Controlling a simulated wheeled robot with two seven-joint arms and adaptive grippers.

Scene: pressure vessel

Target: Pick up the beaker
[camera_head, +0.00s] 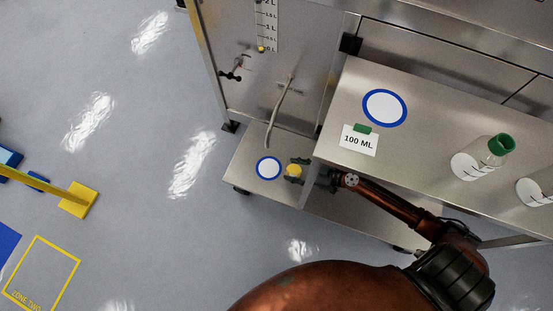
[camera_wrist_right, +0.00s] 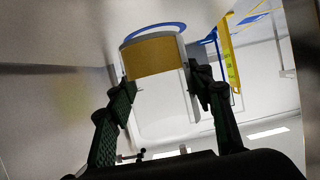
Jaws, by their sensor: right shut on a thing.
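The beaker (camera_head: 293,171) holds yellow liquid and sits at the lower steel shelf, just right of a blue-rimmed white circle (camera_head: 268,168). My right gripper (camera_head: 297,170) reaches in from the right with its dark fingers on either side of the beaker, shut on it. In the right wrist view, the clear beaker (camera_wrist_right: 155,62) with its yellow band stands between the two green-black fingers (camera_wrist_right: 163,92). Whether its base touches the shelf cannot be told. My left gripper is not in view.
The upper steel bench (camera_head: 330,130) overhangs close to my right arm. A hose (camera_head: 278,110) and level gauge (camera_head: 267,25) are behind. Open floor lies left.

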